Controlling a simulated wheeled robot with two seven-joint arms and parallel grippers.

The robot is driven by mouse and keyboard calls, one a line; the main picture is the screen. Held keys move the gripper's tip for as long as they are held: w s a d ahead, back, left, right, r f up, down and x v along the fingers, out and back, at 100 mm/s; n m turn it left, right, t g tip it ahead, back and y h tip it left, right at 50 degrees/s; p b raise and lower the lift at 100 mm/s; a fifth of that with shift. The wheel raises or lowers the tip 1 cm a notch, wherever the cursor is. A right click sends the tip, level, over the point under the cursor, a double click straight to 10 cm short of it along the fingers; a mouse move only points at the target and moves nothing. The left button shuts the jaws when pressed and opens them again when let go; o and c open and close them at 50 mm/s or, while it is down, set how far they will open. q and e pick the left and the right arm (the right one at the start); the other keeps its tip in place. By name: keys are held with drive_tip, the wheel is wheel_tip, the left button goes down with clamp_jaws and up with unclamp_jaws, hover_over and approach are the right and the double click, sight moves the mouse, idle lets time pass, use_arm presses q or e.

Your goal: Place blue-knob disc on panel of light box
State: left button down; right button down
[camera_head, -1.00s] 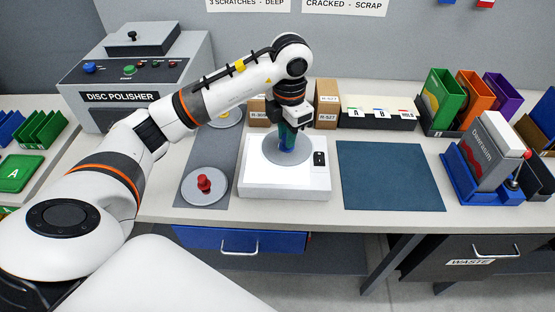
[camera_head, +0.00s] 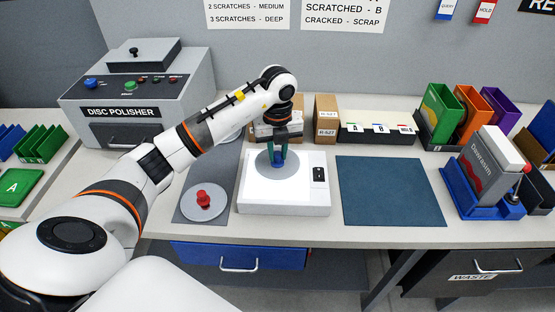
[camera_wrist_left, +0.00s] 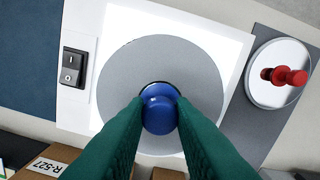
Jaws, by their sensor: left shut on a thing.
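The blue-knob disc (camera_head: 291,167) is a grey disc with a blue knob, over the lit white panel of the light box (camera_head: 316,204). In the left wrist view the disc (camera_wrist_left: 118,85) covers much of the panel (camera_wrist_left: 160,22). My left gripper (camera_head: 278,160) points down at it with green fingers, shut on the blue knob (camera_wrist_left: 159,112). I cannot tell whether the disc touches the panel or hangs just above it. My right gripper is not in view.
A red-knob disc (camera_head: 204,206) lies on the grey mat left of the light box. A blue mat (camera_head: 392,190) lies bare to the right. Brown boxes (camera_head: 325,118) and a file tray (camera_head: 378,136) stand behind. The disc polisher (camera_head: 135,95) is at back left.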

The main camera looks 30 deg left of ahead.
sight(278, 154)
use_arm(q)
wheel_tip(278, 154, down, 3)
drive_tip(key=shift+d+f+p, duration=0.1)
drive_tip(key=shift+p, duration=0.3)
drive_tip(key=shift+f, duration=0.25)
drive_tip(key=shift+f, duration=0.1)
drive_tip(key=c, duration=1.2)
unclamp_jaws()
drive_tip(key=shift+c, duration=0.2)
wheel_tip(278, 154, up, 12)
drive_tip(key=shift+f+b, duration=0.25)
drive_tip(key=shift+b, duration=0.65)
drive_tip(key=shift+r, duration=0.45)
